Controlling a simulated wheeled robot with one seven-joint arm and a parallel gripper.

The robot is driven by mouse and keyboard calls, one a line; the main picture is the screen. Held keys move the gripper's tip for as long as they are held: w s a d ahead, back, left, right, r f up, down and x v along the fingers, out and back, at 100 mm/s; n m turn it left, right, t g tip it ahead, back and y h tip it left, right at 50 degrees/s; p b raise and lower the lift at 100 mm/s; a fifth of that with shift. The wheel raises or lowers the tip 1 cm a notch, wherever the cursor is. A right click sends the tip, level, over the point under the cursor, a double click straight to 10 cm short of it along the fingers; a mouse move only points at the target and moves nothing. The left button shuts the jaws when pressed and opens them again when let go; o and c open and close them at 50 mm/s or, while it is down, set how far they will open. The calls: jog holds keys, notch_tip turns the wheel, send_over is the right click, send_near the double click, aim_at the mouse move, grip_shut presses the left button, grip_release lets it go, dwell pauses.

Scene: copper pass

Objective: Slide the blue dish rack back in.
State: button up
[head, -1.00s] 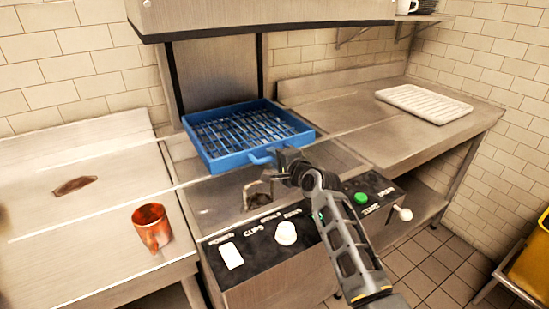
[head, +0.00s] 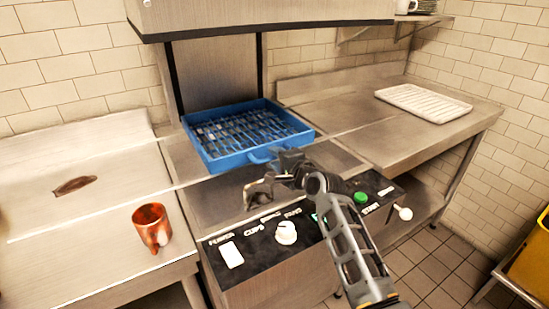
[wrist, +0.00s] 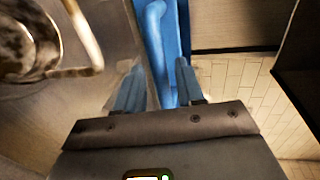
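The blue dish rack (head: 205,152) sits in the hood machine's opening, its front edge and handle (head: 262,156) facing me. It has a wire grid inside. My gripper (head: 268,178) is just in front of the rack's handle, low over the machine's front ledge. In the wrist view, the two fingers of my gripper (wrist: 157,85) are spread apart, with blue handle and rack wall (wrist: 155,35) showing beyond and between them. I cannot tell whether a finger touches the handle. Part of the rack's front is hidden by my gripper.
A copper mug (head: 152,226) stands on the left counter (head: 100,255). A control panel (head: 255,250) with a white knob and green button lies below my gripper. A white ribbed tray (head: 424,103) lies on the right counter (head: 350,120). The hood (head: 260,15) hangs above the rack.

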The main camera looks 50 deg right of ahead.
jog(key=v, duration=0.6)
jog(key=shift+s, duration=0.2)
dwell(0.4)
